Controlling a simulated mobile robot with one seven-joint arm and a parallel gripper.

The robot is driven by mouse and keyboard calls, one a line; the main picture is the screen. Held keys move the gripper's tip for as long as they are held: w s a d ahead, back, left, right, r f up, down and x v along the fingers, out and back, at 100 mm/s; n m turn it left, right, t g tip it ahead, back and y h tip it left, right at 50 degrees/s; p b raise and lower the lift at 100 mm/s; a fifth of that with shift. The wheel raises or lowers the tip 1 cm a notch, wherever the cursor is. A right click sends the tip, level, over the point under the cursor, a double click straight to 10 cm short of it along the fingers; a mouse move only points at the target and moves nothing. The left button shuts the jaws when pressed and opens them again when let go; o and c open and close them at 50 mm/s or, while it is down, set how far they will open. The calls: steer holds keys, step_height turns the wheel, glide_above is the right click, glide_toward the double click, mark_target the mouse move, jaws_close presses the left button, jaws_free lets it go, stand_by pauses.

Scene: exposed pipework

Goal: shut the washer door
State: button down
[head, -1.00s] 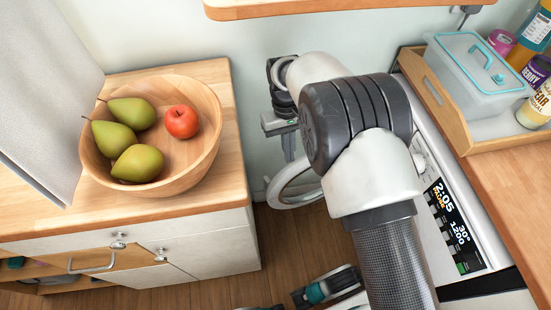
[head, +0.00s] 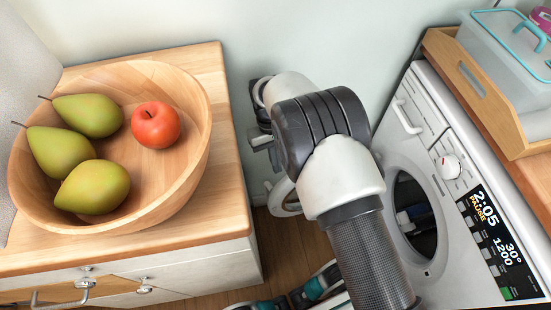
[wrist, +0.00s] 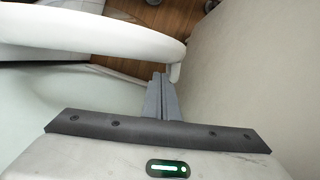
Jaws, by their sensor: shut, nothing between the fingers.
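The white washer (head: 465,215) stands at the right in the head view, its round drum opening (head: 415,222) uncovered. The washer door (head: 283,197) is swung wide open; part of its pale ring shows left of my arm, and the rest is hidden behind the arm. My gripper (head: 272,155) is at the far end of my arm, beside the door near the wall, mostly hidden in the head view. In the wrist view, the fingers of my gripper (wrist: 160,80) are shut and empty, close beside the curved white door rim (wrist: 90,30). I cannot tell whether they touch.
A wooden counter (head: 215,80) at the left bears a bowl (head: 190,165) with green pears and a red fruit. A wooden tray (head: 470,85) with a clear box stands on the right worktop. The wall (head: 300,40) is close behind. Wooden floor shows between the units.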

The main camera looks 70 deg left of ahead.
mark_target(277, 196)
steer(key=x, duration=0.5)
steer(key=shift+f+b, duration=0.25)
steer(key=shift+b, duration=0.15)
steer(key=shift+d, duration=0.2)
